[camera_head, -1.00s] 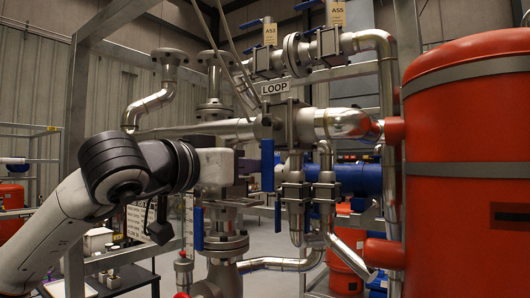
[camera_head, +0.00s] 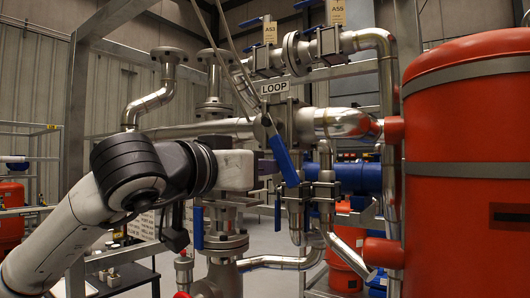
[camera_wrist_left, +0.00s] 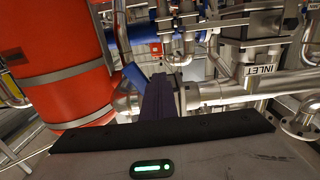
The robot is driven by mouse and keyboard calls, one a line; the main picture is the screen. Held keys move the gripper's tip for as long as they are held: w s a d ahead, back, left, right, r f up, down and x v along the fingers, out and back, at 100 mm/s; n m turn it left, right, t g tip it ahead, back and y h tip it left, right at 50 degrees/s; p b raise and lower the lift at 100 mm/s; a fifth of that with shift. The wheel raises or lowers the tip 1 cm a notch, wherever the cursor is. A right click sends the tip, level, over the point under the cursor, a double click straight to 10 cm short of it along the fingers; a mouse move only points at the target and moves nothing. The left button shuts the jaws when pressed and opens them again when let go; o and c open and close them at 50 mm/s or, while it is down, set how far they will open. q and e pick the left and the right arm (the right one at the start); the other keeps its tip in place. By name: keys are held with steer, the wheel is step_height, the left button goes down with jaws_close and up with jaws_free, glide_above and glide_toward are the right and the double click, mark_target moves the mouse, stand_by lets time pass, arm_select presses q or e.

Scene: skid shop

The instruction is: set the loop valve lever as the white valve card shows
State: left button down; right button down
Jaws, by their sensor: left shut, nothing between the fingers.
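The LOOP sign (camera_head: 275,87) hangs above the loop valve body (camera_head: 275,122). Its blue lever (camera_head: 285,157) slants down and to the right from the pivot. My left gripper (camera_head: 268,168) is shut and empty, with its purple fingers at the lever's left side. Whether they touch it is unclear. In the left wrist view the shut purple fingers (camera_wrist_left: 160,97) point ahead, with a blue piece beside them that seems to be the lever (camera_wrist_left: 135,76). My right gripper is out of view. I cannot make out a white valve card for certain.
A large red tank (camera_head: 465,170) stands close on the right. Steel pipes and other blue-levered valves surround the loop valve, including those tagged A53 (camera_head: 270,34) and A55 (camera_head: 336,14). A blue cylinder (camera_head: 358,178) lies behind. A table with small items (camera_head: 115,280) is at lower left.

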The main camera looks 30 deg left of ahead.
mark_target(287, 158)
arm_select(q)
steer(key=shift+s+d+r+p, duration=0.1)
steer(key=shift+d+r+p, duration=0.1)
steer(key=shift+d, duration=0.45)
steer(key=shift+d+r+p, duration=0.15)
steer(key=shift+d+p, duration=0.05)
steer(key=shift+d, duration=0.4)
steer(key=shift+d+r+p, duration=0.4)
steer(key=shift+s+d+r+p, duration=0.1)
steer(key=shift+d+r+p, duration=0.25)
steer(key=shift+d, duration=0.35)
steer(key=shift+r, duration=0.1)
steer(key=shift+d+r+p, duration=0.8)
steer(key=shift+r+p, duration=0.1)
steer(key=shift+r, duration=0.2)
